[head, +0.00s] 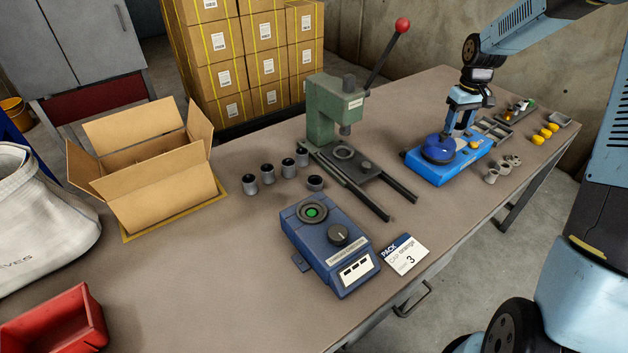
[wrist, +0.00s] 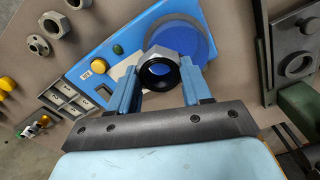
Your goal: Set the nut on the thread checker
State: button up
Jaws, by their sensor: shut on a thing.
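A steel nut (wrist: 160,53) with a dark bore is held between the two fingers of my gripper (wrist: 158,70) in the wrist view. Behind it lies a round dark-blue disc (wrist: 187,38) on a bright blue device, which I take to be the thread checker (wrist: 112,48). In the head view my gripper (head: 456,128) is over this blue device (head: 446,174), close above its disc (head: 437,150). The nut is too small and covered to make out there. Whether it touches the disc I cannot tell.
Several loose nuts (head: 492,175) and yellow caps (head: 540,139) lie right of the blue device, beside a sectioned tray (head: 493,129). A green press (head: 335,115) stands to its left. A dial box (head: 325,245), a card (head: 406,255) and an open carton (head: 155,190) are farther left.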

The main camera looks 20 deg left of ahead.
jog(key=s+a+n, duration=0.7)
jog(key=a+n, duration=0.1)
jog(key=a, duration=0.3)
jog(key=s+a+n, duration=0.7)
jog(key=a+n, duration=0.1)
jog(key=a, duration=0.3)
jog(key=s+a+n, duration=0.6)
jog(key=s+n, duration=0.3)
jog(key=s, duration=0.1)
jog(key=s+a+n, duration=0.6)
jog(key=s+n, duration=0.3)
jog(key=s, duration=0.2)
jog(key=shift+w+d+f, duration=0.1)
jog(key=shift+w+f, duration=0.05)
jog(key=shift+f, duration=1.25)
jog(key=shift+w+f, duration=0.1)
jog(key=shift+f, duration=1.5)
jog(key=shift+w, duration=0.15)
jog(key=shift+f, duration=0.55)
jog(key=o, duration=0.9)
